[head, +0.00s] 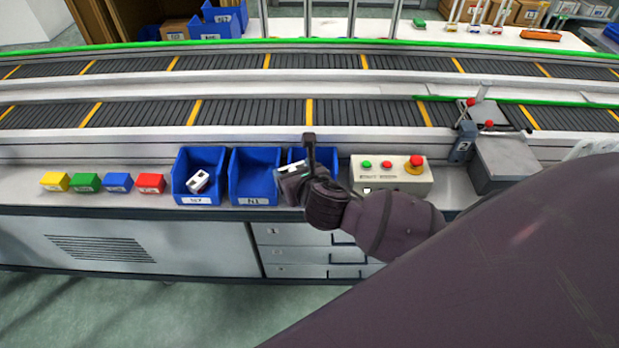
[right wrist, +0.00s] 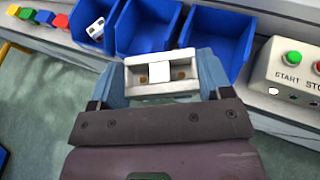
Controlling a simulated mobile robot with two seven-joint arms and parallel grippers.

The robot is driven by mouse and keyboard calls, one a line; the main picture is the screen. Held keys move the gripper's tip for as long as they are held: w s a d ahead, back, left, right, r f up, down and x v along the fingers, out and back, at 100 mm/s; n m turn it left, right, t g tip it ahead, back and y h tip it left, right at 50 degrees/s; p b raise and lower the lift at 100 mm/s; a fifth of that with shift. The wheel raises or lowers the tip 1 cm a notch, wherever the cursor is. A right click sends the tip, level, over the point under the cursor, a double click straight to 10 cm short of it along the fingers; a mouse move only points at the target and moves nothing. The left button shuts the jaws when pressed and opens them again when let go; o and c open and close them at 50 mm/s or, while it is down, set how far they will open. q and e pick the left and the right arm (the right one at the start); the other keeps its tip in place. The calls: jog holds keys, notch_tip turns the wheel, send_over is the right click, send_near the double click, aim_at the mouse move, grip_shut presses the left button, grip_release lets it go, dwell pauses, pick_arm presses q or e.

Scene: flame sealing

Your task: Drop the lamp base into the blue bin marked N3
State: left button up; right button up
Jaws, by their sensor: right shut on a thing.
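My right gripper (head: 292,171) is shut on the lamp base, a white block-like piece with two recesses, clear between the fingers in the right wrist view (right wrist: 160,72). It is held above the front of the right-hand blue bin (head: 298,155), partly covering this bin and its label. The middle blue bin (head: 255,176) stands beside it; its label seems to read N1. The left blue bin (head: 199,162) holds another white piece (head: 198,181); its label is too blurred to read. Which bin is N3 I cannot tell. My left gripper is not in view.
Small yellow (head: 55,181), green (head: 86,182), blue (head: 119,182) and red (head: 150,183) boxes stand left of the bins. A button box (head: 392,176) stands right of them. Conveyors (head: 240,113) run behind. A metal fixture (head: 503,155) is at the right.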

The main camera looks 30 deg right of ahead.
jog(key=w+d+f+m+g+h+p, duration=0.1)
jog(key=w+d+f+m+h, duration=0.2)
jog(key=w+d, duration=0.3)
jog(key=w+d+f+m+g+h+p, duration=0.1)
jog(key=w+d+f+m+h, duration=0.15)
jog(key=w+d, duration=0.35)
pick_arm(q)
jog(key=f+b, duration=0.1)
jog(key=b, duration=0.1)
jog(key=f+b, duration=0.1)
jog(key=b, duration=0.1)
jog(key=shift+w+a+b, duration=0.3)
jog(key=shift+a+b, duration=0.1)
pick_arm(e)
notch_tip(320, 180, down, 6)
jog(key=s+d, duration=0.1)
jog(key=shift+d+f, duration=0.15)
jog(key=shift+f, duration=0.05)
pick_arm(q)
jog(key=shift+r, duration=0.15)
pick_arm(e)
jog(key=shift+s+n, duration=0.1)
jog(key=shift+n, duration=0.15)
jog(key=o, duration=1)
